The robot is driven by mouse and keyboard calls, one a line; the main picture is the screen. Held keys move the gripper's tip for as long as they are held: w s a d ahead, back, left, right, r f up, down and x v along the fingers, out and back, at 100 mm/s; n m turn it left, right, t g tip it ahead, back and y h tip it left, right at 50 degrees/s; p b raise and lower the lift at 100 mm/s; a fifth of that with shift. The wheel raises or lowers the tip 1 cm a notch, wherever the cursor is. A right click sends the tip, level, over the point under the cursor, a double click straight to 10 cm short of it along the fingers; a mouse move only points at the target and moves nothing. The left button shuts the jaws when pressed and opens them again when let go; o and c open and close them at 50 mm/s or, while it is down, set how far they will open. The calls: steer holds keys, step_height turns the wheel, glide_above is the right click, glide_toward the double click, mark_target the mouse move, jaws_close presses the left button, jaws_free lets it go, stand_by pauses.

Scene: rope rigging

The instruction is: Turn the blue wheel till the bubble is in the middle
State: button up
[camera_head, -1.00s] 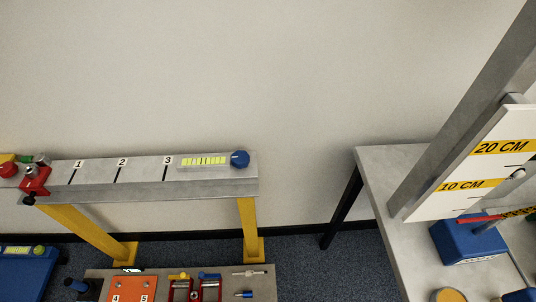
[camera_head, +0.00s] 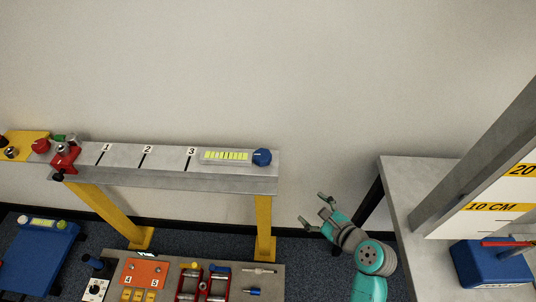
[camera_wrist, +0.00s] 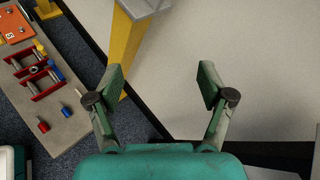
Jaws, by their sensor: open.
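The blue wheel (camera_head: 262,157) is a faceted knob at the right end of the raised grey beam (camera_head: 130,158). Beside it on the beam lies a yellow-green level vial (camera_head: 226,156) with dark marks; the bubble is too small to make out. My gripper (camera_head: 316,212) is open and empty, to the right of the beam's right-hand leg and lower in the picture than the wheel. In the wrist view my gripper (camera_wrist: 160,85) has its fingers wide apart with nothing between them. The wheel is not in the wrist view.
The beam stands on yellow legs (camera_head: 264,225). A red clamp (camera_head: 65,157) sits at its left end. A low bench (camera_head: 215,268) below holds an orange plate and red fixtures. A grey table (camera_head: 400,180) with a scale board stands at the right. Bare wall lies behind.

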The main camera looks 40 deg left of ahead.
mark_target(264, 155)
steer(key=w+a+r+g+y, duration=0.25)
steer(key=a+r+g, duration=0.25)
steer(key=a+r, duration=0.65)
steer(key=shift+m+h, duration=0.4)
steer(key=shift+h, duration=0.05)
steer(key=x, duration=0.8)
steer(key=shift+a, duration=0.35)
steer(key=c, duration=1.2)
